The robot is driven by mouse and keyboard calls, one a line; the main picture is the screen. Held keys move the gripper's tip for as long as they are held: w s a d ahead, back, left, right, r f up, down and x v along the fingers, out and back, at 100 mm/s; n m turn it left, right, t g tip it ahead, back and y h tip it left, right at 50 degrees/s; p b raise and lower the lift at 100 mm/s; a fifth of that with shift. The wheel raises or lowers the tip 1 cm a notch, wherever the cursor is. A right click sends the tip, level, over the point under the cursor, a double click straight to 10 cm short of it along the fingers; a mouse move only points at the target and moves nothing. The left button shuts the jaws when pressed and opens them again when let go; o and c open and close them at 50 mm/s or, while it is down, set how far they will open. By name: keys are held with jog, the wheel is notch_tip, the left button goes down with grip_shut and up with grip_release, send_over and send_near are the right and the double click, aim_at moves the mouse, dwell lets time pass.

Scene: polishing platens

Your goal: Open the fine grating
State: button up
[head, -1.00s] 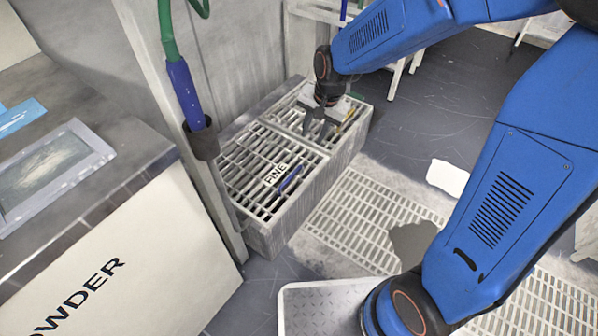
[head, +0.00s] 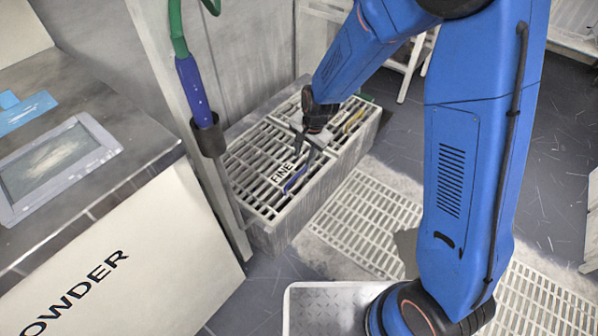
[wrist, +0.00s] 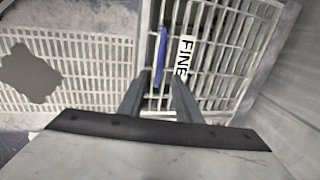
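The fine grating (head: 245,165) is a pale slatted panel, the nearer of two on top of a grey box, and it lies flat and closed. It carries a white FINE label (head: 283,172) and a blue bar handle (head: 296,180). In the wrist view the fine grating (wrist: 225,55), its label (wrist: 186,55) and the blue handle (wrist: 161,58) lie just past my fingertips. My gripper (head: 305,153) is above the box beside the label. In the wrist view my gripper (wrist: 160,80) is open and empty, its fingers apart. The contact height is unclear.
The second grating, partly behind my gripper, has a yellow handle (head: 353,121). A pole with a green and blue hose (head: 192,90) in a holder stands left of the box. A floor grate (head: 365,225) lies at right. A POWDER cabinet (head: 110,270) fills the left.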

aim_at(298, 175)
jog(key=f, duration=0.3)
jog(key=w+a+f, duration=0.1)
jog(key=f, duration=0.7)
jog(key=shift+w+a, duration=0.15)
jog(key=shift+a, duration=0.2)
grip_shut()
